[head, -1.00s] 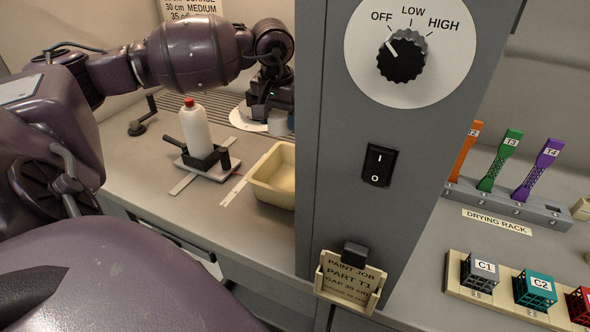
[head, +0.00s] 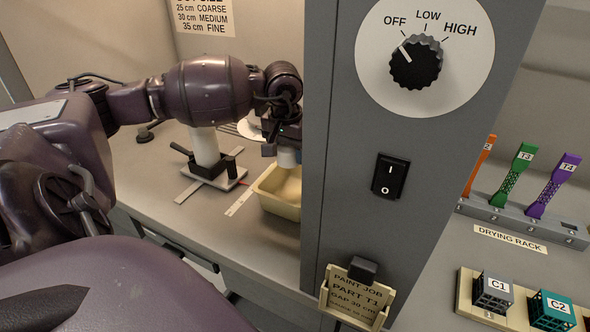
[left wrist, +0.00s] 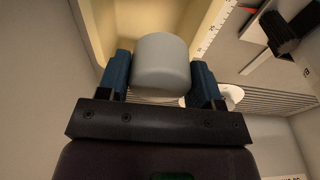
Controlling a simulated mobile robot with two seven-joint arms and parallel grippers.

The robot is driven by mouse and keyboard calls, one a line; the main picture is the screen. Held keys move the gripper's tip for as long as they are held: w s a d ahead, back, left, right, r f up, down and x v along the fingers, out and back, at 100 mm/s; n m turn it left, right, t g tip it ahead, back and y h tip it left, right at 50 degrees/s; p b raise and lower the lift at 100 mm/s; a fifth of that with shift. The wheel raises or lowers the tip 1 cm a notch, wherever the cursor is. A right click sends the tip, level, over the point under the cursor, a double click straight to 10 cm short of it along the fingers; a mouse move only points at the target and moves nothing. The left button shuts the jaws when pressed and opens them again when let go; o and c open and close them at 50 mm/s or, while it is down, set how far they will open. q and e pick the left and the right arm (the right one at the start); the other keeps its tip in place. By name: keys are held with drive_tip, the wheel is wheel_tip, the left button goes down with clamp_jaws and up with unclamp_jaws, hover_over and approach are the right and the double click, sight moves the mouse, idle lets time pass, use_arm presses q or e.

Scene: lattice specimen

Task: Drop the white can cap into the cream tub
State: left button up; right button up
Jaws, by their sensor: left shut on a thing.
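My left gripper (head: 288,145) is shut on the white can cap (head: 288,159) and holds it over the cream tub (head: 281,208). In the left wrist view the cap (left wrist: 162,66) sits between the two blue fingers of the gripper (left wrist: 161,80), with the pale inside of the tub (left wrist: 106,22) beyond it. The cap appears to be above the tub floor; the exact height is hard to tell. The grey post hides the tub's right end. My right gripper is not in view.
A white can (head: 206,148) stands in a dark holder left of the tub, its top hidden by my left arm. A ruler strip (head: 240,198) lies between them. The grey post (head: 345,200) with dial and switch stands close to the gripper's right. A drying rack (head: 520,222) is farther right.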

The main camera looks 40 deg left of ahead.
use_arm(q)
drive_tip(key=o, duration=0.9)
drive_tip(key=shift+o, duration=0.2)
drive_tip(key=shift+r, duration=0.1)
drive_tip(key=r, duration=0.7)
drive_tip(key=s+r, duration=0.1)
drive_tip(key=r, duration=0.2)
drive_tip(key=shift+s+d+r, duration=0.1)
drive_tip(key=shift+d+r, duration=0.1)
drive_tip(key=shift+r, duration=0.1)
